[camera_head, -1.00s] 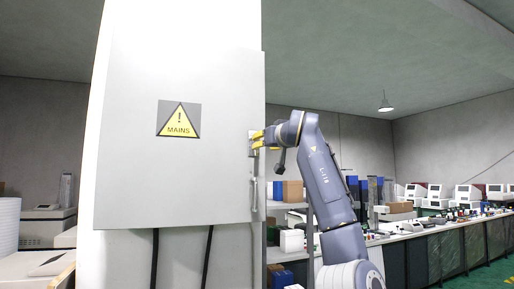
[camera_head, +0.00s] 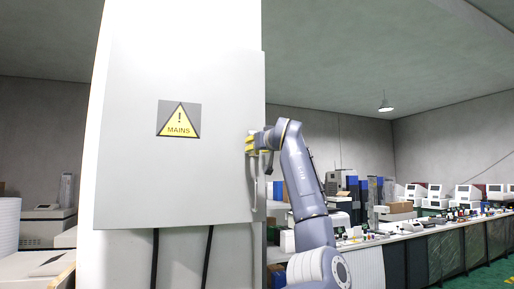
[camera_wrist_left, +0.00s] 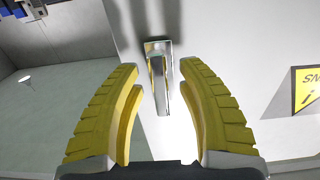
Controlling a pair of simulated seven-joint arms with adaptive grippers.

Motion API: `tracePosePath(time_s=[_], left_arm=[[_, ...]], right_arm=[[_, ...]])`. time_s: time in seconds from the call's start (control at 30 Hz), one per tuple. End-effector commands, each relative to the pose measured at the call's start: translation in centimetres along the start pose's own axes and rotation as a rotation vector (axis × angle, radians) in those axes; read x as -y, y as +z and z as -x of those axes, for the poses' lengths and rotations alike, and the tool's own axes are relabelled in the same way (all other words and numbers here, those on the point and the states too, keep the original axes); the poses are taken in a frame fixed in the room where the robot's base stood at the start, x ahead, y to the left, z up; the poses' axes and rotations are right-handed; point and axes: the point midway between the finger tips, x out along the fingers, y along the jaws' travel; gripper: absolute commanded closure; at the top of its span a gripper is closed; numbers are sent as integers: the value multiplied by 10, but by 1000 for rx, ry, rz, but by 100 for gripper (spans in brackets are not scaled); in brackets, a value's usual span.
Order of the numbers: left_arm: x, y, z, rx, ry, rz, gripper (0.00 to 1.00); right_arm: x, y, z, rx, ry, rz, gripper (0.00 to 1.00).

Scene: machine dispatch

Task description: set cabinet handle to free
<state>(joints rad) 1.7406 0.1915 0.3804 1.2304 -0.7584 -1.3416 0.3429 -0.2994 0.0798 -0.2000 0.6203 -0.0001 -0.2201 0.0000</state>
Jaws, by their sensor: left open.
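The grey cabinet (camera_head: 170,75) carries a yellow MAINS warning sign (camera_head: 179,119), which shows partly and inverted in the left wrist view (camera_wrist_left: 308,90). My left gripper (camera_head: 253,143) is at the cabinet's right edge and largely covers the handle in the head view. In the left wrist view the handle is a shiny silver lever (camera_wrist_left: 159,75) on a plate. My left gripper (camera_wrist_left: 160,105) has its yellow fingers apart, one on each side of the lever, with visible gaps. I cannot tell its depth relative to the lever. My right gripper is not in view.
A silver vertical bar (camera_head: 259,192) is on the cabinet's edge below the gripper. Two black cables (camera_head: 208,255) hang under the cabinet. A long bench (camera_head: 430,232) with several devices stands at the right. Shelves with boxes stand behind my arm.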

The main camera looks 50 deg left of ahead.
Motion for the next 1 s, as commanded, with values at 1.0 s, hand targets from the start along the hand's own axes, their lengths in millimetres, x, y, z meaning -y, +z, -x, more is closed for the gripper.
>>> tracePosePath(time_s=[1.0], left_arm=[[3,0,0,0,0,-62,100]], right_arm=[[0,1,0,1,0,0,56]])
